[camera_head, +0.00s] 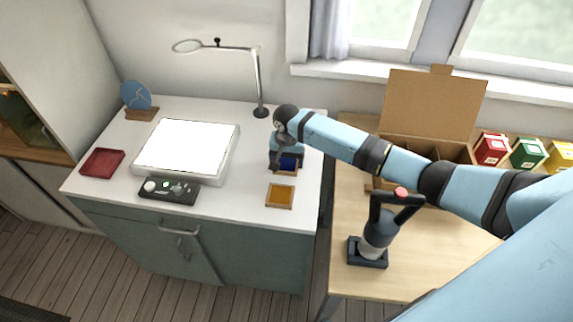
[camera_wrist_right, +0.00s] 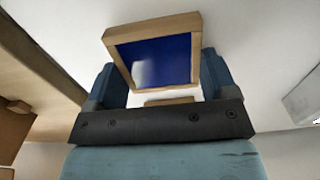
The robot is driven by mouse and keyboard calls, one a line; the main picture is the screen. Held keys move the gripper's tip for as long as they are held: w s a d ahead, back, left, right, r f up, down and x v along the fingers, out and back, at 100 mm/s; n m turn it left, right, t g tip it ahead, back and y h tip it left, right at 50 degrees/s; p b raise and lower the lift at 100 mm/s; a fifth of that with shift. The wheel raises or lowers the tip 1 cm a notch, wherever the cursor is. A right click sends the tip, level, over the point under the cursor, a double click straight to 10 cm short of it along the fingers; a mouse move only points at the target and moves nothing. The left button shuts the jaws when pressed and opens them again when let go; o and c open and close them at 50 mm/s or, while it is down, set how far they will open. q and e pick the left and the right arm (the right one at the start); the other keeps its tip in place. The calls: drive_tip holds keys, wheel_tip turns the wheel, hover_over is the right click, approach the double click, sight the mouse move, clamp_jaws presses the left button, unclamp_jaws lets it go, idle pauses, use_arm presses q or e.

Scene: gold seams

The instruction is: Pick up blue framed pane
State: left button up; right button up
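The blue framed pane (camera_head: 289,162) is a dark blue square in a light wooden frame, at the right side of the white worktop. My right gripper (camera_head: 286,160) points down over it and partly hides it. In the right wrist view, the pane (camera_wrist_right: 158,62) sits between the two fingers of the gripper (camera_wrist_right: 165,80), which look flush against opposite sides of its frame. The pane looks slightly tilted there and nearer to the camera than the worktop; its exact height is unclear. My left gripper does not show.
An amber framed pane (camera_head: 280,195) lies just in front. A lit white panel (camera_head: 187,147), a control box (camera_head: 168,191), a dark red pad (camera_head: 102,162) and a magnifier lamp (camera_head: 258,85) stand left. A wooden table at right holds an open cardboard box (camera_head: 433,105) and a dark handled tool (camera_head: 378,240).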

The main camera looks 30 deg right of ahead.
drive_tip(key=shift+c, duration=0.9)
